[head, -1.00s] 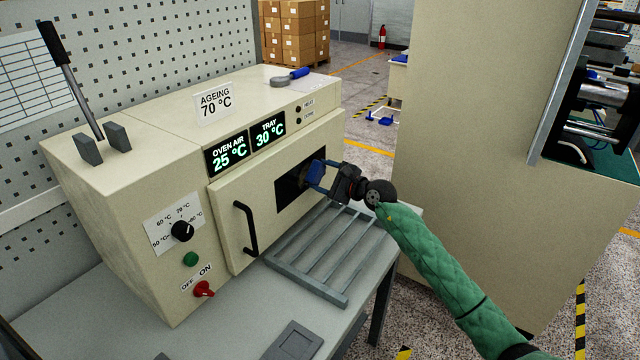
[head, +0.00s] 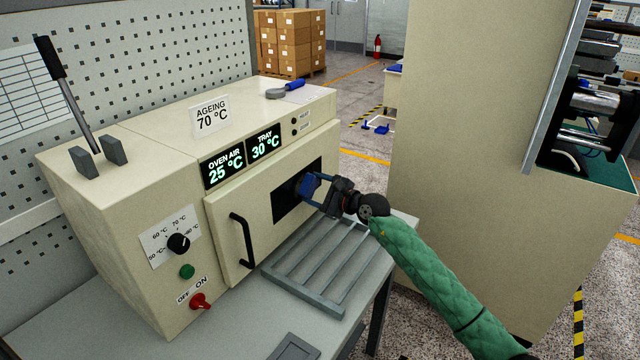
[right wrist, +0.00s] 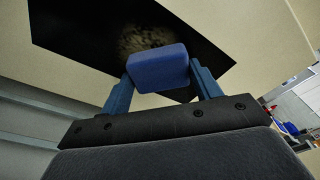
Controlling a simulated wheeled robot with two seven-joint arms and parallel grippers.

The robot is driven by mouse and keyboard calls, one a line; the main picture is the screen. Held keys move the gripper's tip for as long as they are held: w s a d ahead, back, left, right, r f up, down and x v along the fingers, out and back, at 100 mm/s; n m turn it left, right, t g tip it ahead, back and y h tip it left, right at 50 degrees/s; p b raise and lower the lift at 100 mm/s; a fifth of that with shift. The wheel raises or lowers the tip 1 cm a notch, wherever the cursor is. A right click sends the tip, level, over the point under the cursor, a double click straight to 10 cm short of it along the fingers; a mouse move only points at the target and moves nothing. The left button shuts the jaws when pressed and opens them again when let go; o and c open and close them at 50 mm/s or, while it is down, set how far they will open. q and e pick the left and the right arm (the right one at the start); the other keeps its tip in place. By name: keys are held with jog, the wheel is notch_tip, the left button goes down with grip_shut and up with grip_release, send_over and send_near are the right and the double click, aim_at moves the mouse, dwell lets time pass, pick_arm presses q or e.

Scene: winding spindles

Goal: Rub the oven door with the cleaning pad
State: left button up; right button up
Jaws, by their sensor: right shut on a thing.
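The oven door (head: 230,226) is cream, closed, with a black handle (head: 242,240) on its left and a dark window (head: 284,203). My right gripper (head: 308,187) is shut on the blue cleaning pad, in front of the window. In the right wrist view the blue cleaning pad (right wrist: 158,68) sits between the two blue fingers. It is at the window (right wrist: 90,35), partly covering a pale, mottled smudge (right wrist: 143,38) on the dark pane. I cannot tell whether the pad touches the pane. My left gripper is not in view.
A grey slatted rack (head: 318,268) lies on the bench below the door, under my right arm. The oven's knob (head: 178,243) and red switch (head: 200,301) are left of the door. A tall cream cabinet (head: 480,170) stands at the right.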

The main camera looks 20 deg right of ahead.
aim_at(318, 181)
jog(key=shift+s+a+p, duration=0.65)
jog(key=shift+s+a, duration=0.1)
jog(key=shift+a, duration=0.2)
jog(key=shift+s+a+p, duration=0.65)
jog(key=shift+s+a, duration=0.1)
jog(key=shift+a, duration=0.2)
jog(key=shift+r, duration=0.2)
jog(key=shift+w+d+f+b, duration=0.1)
jog(key=shift+w+d+b, duration=0.7)
jog(key=shift+d+b, duration=0.3)
jog(key=shift+w+d+b, duration=0.35)
jog(key=shift+b, duration=0.05)
jog(key=shift+w+d, duration=0.1)
jog(key=shift+d, duration=0.1)
jog(key=w+d+b, duration=0.2)
jog(key=b, duration=0.1)
jog(key=shift+d, duration=0.25)
jog(key=shift+w+d+r+b, duration=0.15)
jog(key=shift+d+r+b, duration=0.05)
jog(key=shift+r+b, duration=0.1)
jog(key=shift+s+a+p, duration=0.25)
jog(key=shift+a+p, duration=0.1)
jog(key=shift+a, duration=0.05)
jog(key=shift+s+a+f+p, duration=0.1)
jog(key=shift+s+a+p, duration=0.95)
jog(key=shift+a, duration=0.3)
jog(key=shift+s+a+p, duration=0.85)
jog(key=shift+s+a, duration=0.3)
jog(key=shift+a, duration=0.15)
